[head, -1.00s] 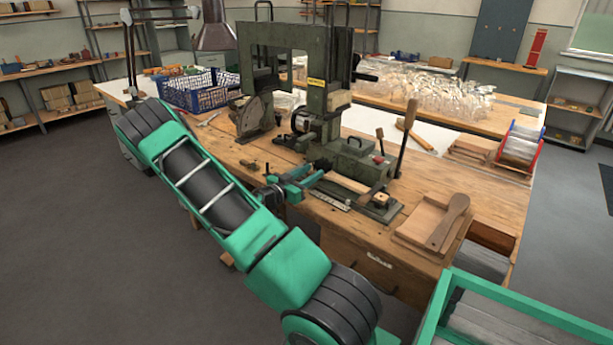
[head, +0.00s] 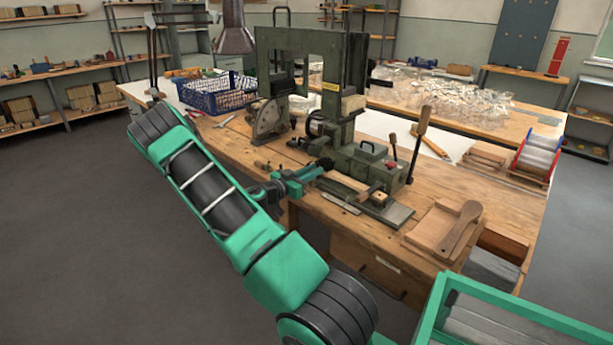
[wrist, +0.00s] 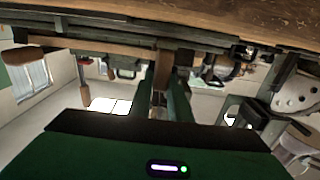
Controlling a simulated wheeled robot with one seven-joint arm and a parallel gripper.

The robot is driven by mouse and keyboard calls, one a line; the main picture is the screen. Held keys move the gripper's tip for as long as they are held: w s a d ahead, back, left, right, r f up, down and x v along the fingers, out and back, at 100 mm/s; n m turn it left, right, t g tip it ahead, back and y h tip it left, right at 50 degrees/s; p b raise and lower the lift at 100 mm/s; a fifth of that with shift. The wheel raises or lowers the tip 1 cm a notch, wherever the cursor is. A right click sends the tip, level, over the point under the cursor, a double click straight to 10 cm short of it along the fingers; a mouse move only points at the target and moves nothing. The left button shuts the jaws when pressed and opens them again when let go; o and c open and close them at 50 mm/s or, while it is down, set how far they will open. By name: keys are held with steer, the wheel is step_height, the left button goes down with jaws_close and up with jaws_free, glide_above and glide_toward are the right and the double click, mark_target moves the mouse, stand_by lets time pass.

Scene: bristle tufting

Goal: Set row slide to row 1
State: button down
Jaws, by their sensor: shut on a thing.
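The green tufting machine (head: 345,150) stands on the wooden bench. At its front, a light wooden bar (head: 347,183) with a small block at its right end lies across a low metal base (head: 392,213). My gripper (head: 312,172) is at the bar's left end. In the wrist view my gripper (wrist: 163,90) has its two dark fingers closed on a narrow brown wooden piece (wrist: 162,66). I cannot tell whether that piece is the row slide's grip or the bar's end. No row marks are readable.
A wooden tray with a paddle (head: 450,228) lies at the bench's right front. A blue crate (head: 215,92) stands at the back left. The floor at left is clear.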

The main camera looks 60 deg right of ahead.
steer(key=shift+w, duration=0.1)
steer(key=c, duration=1.6)
jaws_free()
steer(key=shift+c, duration=0.2)
steer(key=shift+a, duration=0.1)
steer(key=w+a, duration=0.2)
steer(key=a, duration=0.8)
steer(key=shift+a, duration=0.25)
